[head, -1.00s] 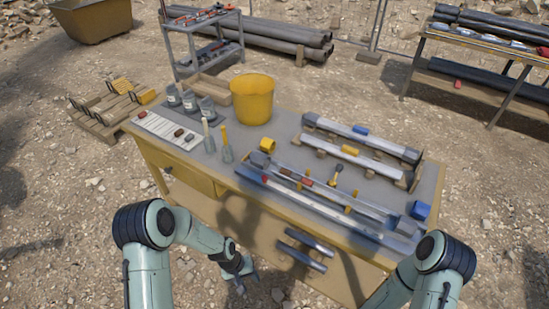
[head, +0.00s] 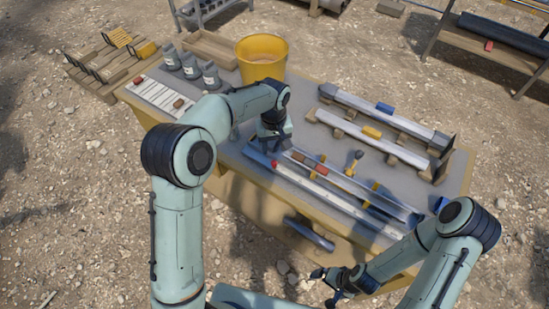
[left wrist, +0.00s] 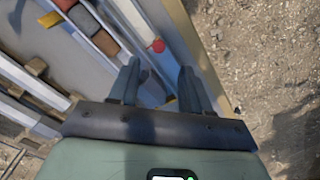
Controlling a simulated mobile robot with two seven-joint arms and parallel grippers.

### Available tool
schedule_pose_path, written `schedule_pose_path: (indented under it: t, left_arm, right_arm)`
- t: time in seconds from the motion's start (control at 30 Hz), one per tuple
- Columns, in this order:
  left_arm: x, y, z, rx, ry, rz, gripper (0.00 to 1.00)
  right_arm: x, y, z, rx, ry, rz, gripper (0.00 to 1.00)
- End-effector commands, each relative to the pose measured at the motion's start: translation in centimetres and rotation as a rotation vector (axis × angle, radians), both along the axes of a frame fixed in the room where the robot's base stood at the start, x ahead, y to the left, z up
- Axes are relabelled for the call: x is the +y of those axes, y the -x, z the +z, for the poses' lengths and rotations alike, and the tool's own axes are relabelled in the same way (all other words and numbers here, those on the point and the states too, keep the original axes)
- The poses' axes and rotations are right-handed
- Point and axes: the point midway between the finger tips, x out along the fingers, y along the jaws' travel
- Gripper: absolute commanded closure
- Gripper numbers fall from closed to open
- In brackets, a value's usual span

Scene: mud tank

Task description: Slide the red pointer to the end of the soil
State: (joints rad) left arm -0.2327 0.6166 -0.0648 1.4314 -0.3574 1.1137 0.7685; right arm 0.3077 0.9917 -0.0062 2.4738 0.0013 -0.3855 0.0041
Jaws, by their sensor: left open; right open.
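The red pointer (head: 274,163) sits near the left end of a long pale rail (head: 318,192) along the table's front edge. My right gripper (head: 328,287) is open and empty in front of the table.
A yellow bucket (head: 262,56) stands at the back of the table, with several grey jars (head: 190,66) to its left.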

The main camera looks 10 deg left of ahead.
Motion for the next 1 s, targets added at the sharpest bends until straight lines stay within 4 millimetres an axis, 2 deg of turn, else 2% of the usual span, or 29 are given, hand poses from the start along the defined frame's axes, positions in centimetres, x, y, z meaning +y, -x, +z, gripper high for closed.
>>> schedule_pose_path:
  t: [0.03, 0.2, 0.4, 0.57, 0.83, 0.97, 1.0]
  left_arm:
    - [0.0, 0.0, -1.2, 0.005, -0.001, -0.001, 0.52]
    - [0.0, 0.0, -4.6, 0.003, -0.001, -0.001, 0.52]
    - [0.0, -0.1, -7.3, 0.0, 0.0, -0.001, 0.52]
    - [0.0, -0.1, -8.1, -0.002, 0.0, -0.002, 0.52]
    - [0.0, -0.1, -8.2, -0.002, 0.0, -0.002, 0.52]
    - [0.0, -0.1, -8.2, -0.001, 0.0, -0.001, 0.94]
    - [0.0, -0.1, -8.2, -0.001, 0.0, -0.001, 1.0]
  right_arm:
    - [0.0, -0.1, 0.0, -0.001, 0.0, 0.0, 0.0]
    - [0.0, -0.1, 0.0, -0.002, -0.001, 0.001, 0.0]
    - [0.0, -0.3, 0.2, -0.004, 0.0, 0.001, 0.0]
    - [0.0, -0.4, 0.2, -0.005, -0.001, 0.0, 0.0]
    - [0.0, -0.4, 0.2, -0.005, -0.001, 0.0, 0.0]
    - [0.0, -0.4, 0.2, -0.005, 0.0, 0.001, 0.0]
    - [0.0, -0.4, 0.2, -0.005, 0.0, 0.001, 0.0]
